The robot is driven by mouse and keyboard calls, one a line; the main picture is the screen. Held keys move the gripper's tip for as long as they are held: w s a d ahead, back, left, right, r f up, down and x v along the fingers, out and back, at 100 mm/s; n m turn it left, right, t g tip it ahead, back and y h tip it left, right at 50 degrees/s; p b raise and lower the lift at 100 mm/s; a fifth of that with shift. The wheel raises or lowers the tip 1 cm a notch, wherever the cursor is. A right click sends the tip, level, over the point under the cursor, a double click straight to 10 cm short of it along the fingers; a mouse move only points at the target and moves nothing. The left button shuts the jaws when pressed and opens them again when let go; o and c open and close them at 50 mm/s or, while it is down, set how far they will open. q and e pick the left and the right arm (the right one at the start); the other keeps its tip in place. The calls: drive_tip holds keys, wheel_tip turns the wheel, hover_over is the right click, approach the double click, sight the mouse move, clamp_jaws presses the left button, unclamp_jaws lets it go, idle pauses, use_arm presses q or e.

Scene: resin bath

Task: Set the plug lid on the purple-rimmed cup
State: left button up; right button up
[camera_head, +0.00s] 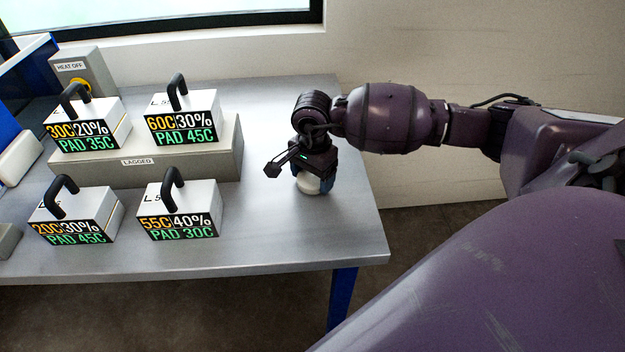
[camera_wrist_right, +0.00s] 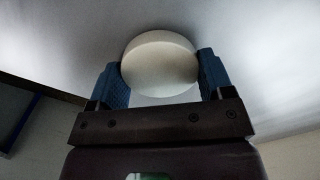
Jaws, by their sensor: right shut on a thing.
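My right gripper (camera_head: 314,183) is low over the right end of the grey table, pointing down. It is shut on a smooth, off-white round piece (camera_head: 307,185), which looks like the plug lid. In the right wrist view the same round piece (camera_wrist_right: 160,62) sits between the two blue fingers of the right gripper (camera_wrist_right: 161,76), with the table surface behind it. I cannot tell whether it touches the table. No purple-rimmed cup can be made out in either view. My left gripper is not in view.
Two white boxes with black handles and number displays (camera_head: 184,122) stand on a grey block marked LAGGED (camera_head: 190,165). Two more (camera_head: 178,208) stand in front. A HEAT OFF box (camera_head: 92,70) is at the back left. The table (camera_head: 270,235) is clear between boxes and gripper.

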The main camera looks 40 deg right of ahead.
sight(312, 176)
drive_tip(key=shift+r, duration=0.1)
drive_tip(key=shift+c, duration=0.4)
drive_tip(key=shift+r, duration=0.2)
wheel_tip(312, 176, up, 20)
drive_tip(key=p, duration=0.1)
drive_tip(key=shift+f, duration=0.25)
drive_tip(key=s+a+f+n, duration=0.3)
drive_tip(key=a+f+n, duration=0.8)
drive_tip(key=n, duration=0.4)
drive_tip(key=shift+s+a+f, duration=0.2)
drive_tip(key=shift+f, duration=0.45)
drive_tip(key=shift+r, duration=0.1)
